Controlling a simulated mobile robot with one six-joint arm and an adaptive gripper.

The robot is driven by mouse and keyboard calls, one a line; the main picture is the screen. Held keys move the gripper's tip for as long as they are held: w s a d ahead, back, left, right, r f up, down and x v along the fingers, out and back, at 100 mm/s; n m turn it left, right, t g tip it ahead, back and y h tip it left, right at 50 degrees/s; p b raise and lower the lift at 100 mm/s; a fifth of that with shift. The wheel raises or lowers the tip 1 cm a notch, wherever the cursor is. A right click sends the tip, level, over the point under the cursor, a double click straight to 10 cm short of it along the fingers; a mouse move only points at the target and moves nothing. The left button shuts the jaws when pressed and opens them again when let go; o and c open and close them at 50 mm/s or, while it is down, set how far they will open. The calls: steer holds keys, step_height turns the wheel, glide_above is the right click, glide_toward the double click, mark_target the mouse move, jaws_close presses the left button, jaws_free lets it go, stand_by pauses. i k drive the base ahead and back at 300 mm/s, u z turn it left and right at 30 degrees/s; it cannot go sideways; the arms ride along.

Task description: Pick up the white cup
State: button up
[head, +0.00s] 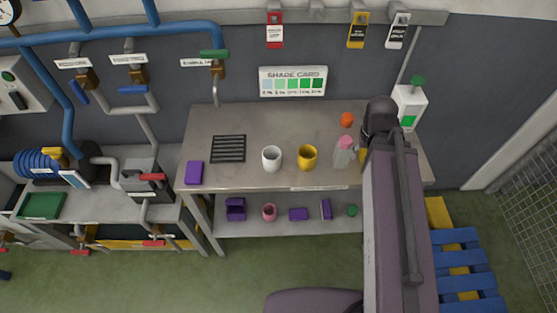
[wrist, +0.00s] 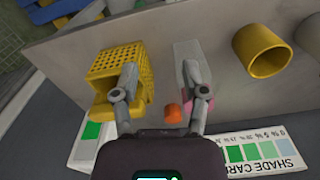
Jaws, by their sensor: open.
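The white cup (head: 271,160) stands upright on the grey workbench (head: 235,117), left of the yellow cup (head: 307,158) in the head view. In the wrist view only part of the white cup (wrist: 311,32) shows at the right edge, beyond the yellow cup (wrist: 262,50). My gripper (wrist: 160,78) is open and empty. Its fingers show over a yellow basket (wrist: 118,62) and a clear bottle with a pink cap (wrist: 188,58), well to one side of the white cup. In the head view my arm hides the gripper's fingers.
The bottle (head: 343,155) and an orange object (head: 347,120) stand between the yellow cup and my arm. A black grille (head: 229,149) and a purple block (head: 194,173) lie left of the white cup. A shade card (head: 293,82) hangs behind. Bench space before the card is clear.

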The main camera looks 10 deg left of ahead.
mark_target(272, 155)
steer(key=z, duration=0.1)
steer(key=k, duration=1.3)
steer(key=u, duration=1)
steer(key=i, duration=1)
steer(key=z, duration=0.05)
